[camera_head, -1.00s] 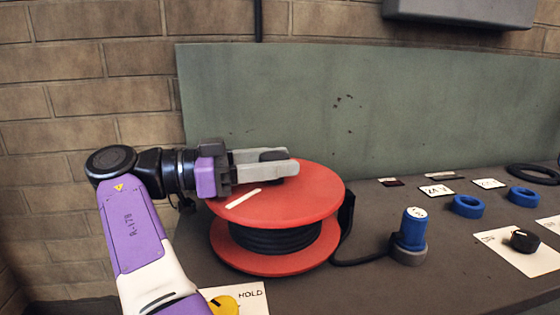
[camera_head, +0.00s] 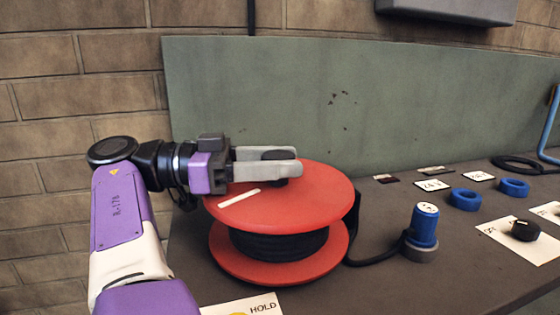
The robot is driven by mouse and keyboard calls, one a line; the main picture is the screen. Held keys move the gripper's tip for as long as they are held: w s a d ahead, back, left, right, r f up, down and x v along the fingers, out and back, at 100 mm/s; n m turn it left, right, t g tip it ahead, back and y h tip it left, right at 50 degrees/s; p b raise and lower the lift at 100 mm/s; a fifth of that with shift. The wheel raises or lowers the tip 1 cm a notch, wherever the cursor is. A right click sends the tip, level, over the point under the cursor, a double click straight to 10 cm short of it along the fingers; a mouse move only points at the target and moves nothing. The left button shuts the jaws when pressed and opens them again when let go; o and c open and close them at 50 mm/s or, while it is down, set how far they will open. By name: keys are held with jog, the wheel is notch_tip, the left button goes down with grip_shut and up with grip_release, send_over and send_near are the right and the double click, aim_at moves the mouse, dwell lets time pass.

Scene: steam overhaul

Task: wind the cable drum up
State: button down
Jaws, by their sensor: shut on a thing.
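The cable drum (camera_head: 328,200) has two red flanges with black cable (camera_head: 280,243) wound between them. It stands upright on its flange on the grey bench. A white stripe (camera_head: 240,198) marks its top flange. My gripper (camera_head: 292,165) reaches in from the left, level above the top flange. Its grey fingers are shut on a dark knob (camera_head: 275,155) on the flange, which they partly hide. The cable runs off the right side of the drum to a blue plug (camera_head: 424,226) standing in a grey base.
A card reading HOLD (camera_head: 262,308) with a yellow part lies at the front edge. Blue rings (camera_head: 465,199), labels, a black knob on a card (camera_head: 525,230) and a black coil (camera_head: 518,164) lie to the right. A green panel (camera_head: 330,110) stands behind.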

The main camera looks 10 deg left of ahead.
jog(key=shift+f, duration=0.3)
jog(key=c, duration=0.7)
grip_release()
jog(key=shift+d, duration=0.1)
jog(key=shift+r, duration=0.15)
jog(key=shift+r, duration=0.1)
notch_tip(320, 180, up, 20)
jog(key=p, duration=1.9)
